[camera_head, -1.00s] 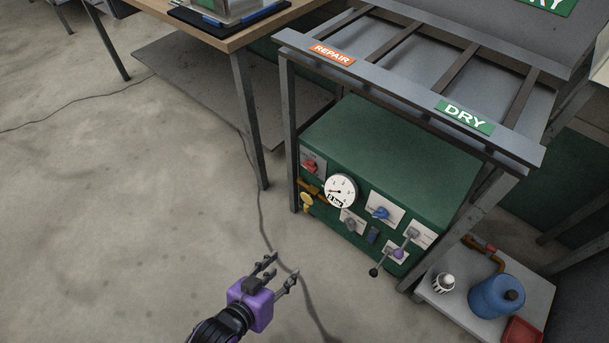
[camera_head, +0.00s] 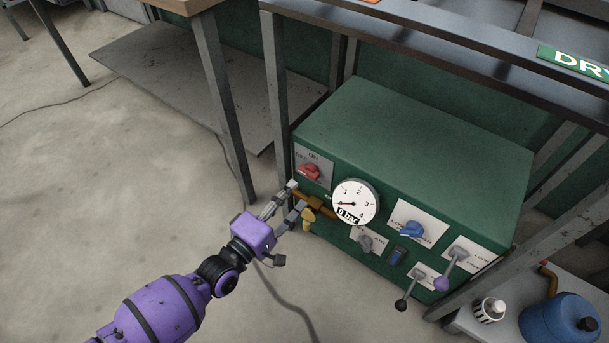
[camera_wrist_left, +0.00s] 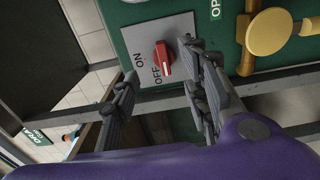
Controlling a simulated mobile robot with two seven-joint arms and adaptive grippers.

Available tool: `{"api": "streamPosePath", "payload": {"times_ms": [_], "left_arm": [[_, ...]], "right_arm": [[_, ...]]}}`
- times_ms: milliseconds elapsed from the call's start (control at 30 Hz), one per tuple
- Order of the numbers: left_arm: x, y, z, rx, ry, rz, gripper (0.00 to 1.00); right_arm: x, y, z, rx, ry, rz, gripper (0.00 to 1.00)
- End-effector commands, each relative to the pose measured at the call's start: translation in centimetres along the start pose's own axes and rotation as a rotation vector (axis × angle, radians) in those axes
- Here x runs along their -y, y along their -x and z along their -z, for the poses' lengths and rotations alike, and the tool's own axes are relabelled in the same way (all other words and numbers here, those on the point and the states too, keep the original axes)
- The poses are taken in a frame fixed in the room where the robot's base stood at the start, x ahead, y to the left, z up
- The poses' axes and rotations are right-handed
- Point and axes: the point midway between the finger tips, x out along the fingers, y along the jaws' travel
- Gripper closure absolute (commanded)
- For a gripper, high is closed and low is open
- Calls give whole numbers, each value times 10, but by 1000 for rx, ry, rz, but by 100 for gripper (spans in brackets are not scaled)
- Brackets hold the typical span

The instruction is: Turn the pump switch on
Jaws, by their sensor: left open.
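The pump switch (camera_head: 310,171) is a red rotary knob on a grey plate marked ON and OFF, at the left of the green unit's front. In the left wrist view the red knob (camera_wrist_left: 163,59) shows between my fingers, with its pale mark toward the OFF label. My left gripper (camera_head: 297,195) is open and empty, just below and left of the switch in the head view, close to the yellow valve (camera_head: 308,217). I see no contact with the knob. My right gripper is out of view.
The green unit (camera_head: 420,140) also carries a gauge (camera_head: 354,202) reading 0 bar, a blue knob (camera_head: 411,229) and several levers. A table leg (camera_head: 223,110) stands left of it. A blue container (camera_head: 560,318) sits at the lower right.

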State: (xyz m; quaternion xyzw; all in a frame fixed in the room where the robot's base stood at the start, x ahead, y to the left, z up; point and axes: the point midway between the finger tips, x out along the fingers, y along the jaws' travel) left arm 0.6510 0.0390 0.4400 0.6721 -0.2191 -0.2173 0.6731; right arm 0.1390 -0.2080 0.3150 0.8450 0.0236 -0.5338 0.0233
Motion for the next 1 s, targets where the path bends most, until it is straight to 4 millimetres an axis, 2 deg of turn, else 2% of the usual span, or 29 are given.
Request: {"api": "streamPosePath", "payload": {"times_ms": [433, 600, 833, 1000], "left_arm": [[2, -65, 0, 1, 1, 0, 58], [1, -74, 0, 1, -1, 2, 58], [1, -74, 0, 1, -2, 2, 58], [1, -74, 0, 1, -2, 2, 79]], "right_arm": [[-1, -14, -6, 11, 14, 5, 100], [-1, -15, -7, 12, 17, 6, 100], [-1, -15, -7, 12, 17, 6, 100], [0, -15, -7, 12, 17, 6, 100]]}}
